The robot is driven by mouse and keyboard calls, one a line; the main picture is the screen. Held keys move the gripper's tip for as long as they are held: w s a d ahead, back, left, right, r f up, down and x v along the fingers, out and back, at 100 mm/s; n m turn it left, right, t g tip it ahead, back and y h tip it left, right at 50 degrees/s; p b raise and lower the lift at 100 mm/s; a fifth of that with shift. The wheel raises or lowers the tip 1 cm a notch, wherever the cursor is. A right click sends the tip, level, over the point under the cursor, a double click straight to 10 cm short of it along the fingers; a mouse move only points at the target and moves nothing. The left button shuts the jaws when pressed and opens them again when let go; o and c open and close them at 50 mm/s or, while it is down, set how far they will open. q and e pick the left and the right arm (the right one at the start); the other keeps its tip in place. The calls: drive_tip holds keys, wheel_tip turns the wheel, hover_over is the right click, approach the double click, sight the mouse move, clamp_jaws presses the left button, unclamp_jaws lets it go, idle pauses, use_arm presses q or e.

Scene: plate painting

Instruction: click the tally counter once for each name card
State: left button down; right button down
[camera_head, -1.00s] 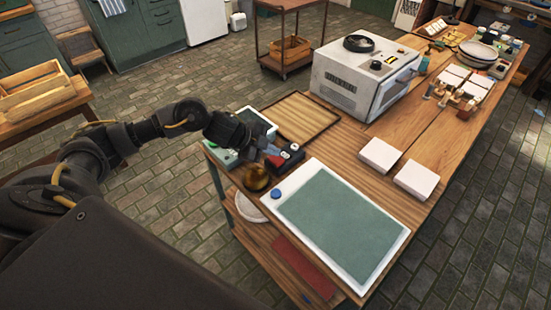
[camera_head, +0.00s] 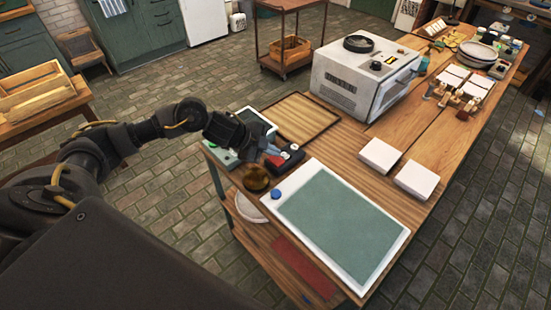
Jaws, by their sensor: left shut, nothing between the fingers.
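My left gripper (camera_head: 270,149) is shut and empty, at the near left end of the wooden table. Its fingertips are beside a small red and black device (camera_head: 290,157), which may be the tally counter; I cannot tell whether they touch it. The gripper hides part of the area behind it. Two white card-like blocks (camera_head: 380,155) (camera_head: 416,180) lie on the table to the right. Several white cards (camera_head: 456,71) lie farther back; I cannot read any of them, so which are the name cards is unclear. My right gripper is out of view.
A green mat with a white border (camera_head: 338,222) covers the near table end. A round amber object (camera_head: 256,179) sits at its left corner. A wooden tray (camera_head: 301,118) and a white oven-like box (camera_head: 352,82) stand behind. Bare wood shows between the box and the mat.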

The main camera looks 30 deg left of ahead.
sight(272, 160)
use_arm(q)
drive_tip(key=shift+f, duration=0.15)
idle(0.5)
drive_tip(key=shift+f, duration=0.25)
drive_tip(key=shift+f+b, duration=0.35)
drive_tip(key=shift+f, duration=0.15)
idle(0.6)
drive_tip(key=shift+r, duration=0.1)
drive_tip(key=shift+r+p, duration=0.85)
drive_tip(key=shift+p, duration=0.2)
wheel_tip(272, 160, up, 5)
drive_tip(key=p, duration=0.5)
